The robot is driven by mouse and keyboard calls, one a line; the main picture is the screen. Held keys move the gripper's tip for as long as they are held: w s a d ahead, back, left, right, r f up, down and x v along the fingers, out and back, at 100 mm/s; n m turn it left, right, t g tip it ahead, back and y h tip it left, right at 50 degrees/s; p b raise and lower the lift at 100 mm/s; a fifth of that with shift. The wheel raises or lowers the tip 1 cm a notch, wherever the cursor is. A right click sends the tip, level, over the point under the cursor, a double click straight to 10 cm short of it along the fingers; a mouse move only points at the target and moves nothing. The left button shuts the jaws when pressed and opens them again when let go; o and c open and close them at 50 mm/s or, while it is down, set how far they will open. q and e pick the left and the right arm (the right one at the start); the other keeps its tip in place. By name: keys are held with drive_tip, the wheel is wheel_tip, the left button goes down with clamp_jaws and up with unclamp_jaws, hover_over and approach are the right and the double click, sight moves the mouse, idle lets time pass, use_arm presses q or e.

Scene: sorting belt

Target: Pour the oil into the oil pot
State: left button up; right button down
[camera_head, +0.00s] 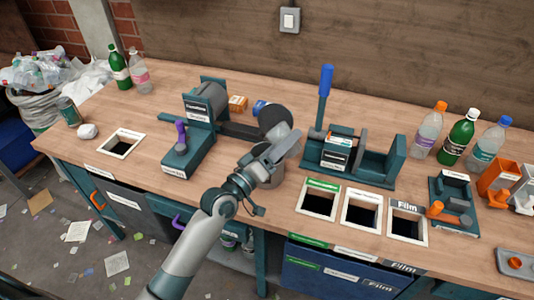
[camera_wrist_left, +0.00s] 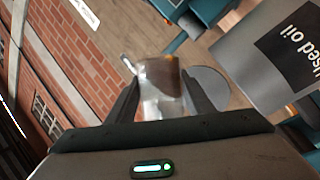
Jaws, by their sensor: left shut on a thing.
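My left gripper (camera_head: 282,146) is shut on a clear container with brown oil (camera_wrist_left: 160,85), which sits between the two fingers in the left wrist view. In the head view the held container (camera_head: 279,132) shows only in part and looks tilted, above the oil pot. The grey oil pot (camera_head: 273,180) stands on the bench under my left gripper, which hides much of it. In the left wrist view the oil pot (camera_wrist_left: 248,68) shows its dark "Used oil" label beside the held container. I cannot tell whether oil is flowing. My right gripper is not in view.
A teal press with a purple handle (camera_head: 181,137) stands left of the pot. A teal lever machine (camera_head: 335,150) stands to its right. Square openings (camera_head: 319,200) lie in the bench's front right. Bottles (camera_head: 429,130) stand at the right, others (camera_head: 119,68) at the back left.

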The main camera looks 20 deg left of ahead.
use_arm(q)
drive_tip(key=shift+f+n, duration=0.2)
drive_tip(key=shift+n, duration=0.7)
drive_tip(key=shift+r, duration=0.1)
drive_tip(key=shift+r+n+y, duration=0.1)
drive_tip(key=shift+n+y, duration=0.2)
drive_tip(key=shift+n, duration=0.3)
drive_tip(key=shift+r+n+t, duration=0.1)
drive_tip(key=shift+n+t, duration=0.2)
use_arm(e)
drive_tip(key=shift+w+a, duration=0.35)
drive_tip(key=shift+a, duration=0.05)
